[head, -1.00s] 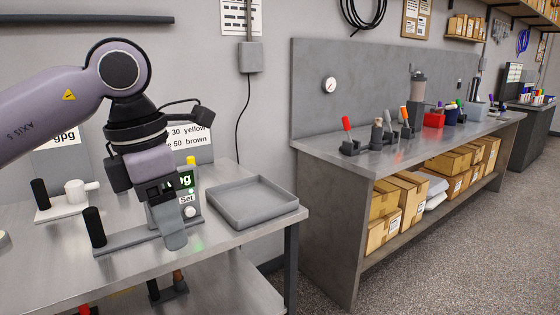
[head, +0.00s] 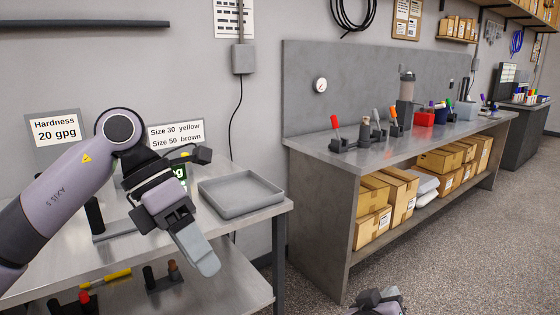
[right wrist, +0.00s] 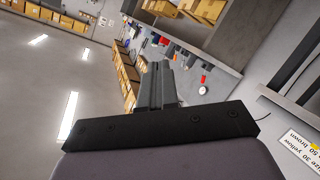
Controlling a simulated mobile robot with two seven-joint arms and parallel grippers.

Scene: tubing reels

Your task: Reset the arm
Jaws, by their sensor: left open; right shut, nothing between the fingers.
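My left arm (head: 75,180) reaches in from the left over the near steel table. My left gripper (head: 198,252) points down and to the right in front of the grey tray, seen side-on with no object visible in it. My right gripper (head: 378,303) shows low at the bottom edge of the head view, over the floor. In the right wrist view its fingers (right wrist: 160,85) are together with nothing between them.
The steel table holds a grey tray (head: 240,194), a partly hidden device with a green display (head: 180,173) and a dark upright post (head: 95,215). A lower shelf carries small parts. A long workbench (head: 390,150) stands right; the floor between is clear.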

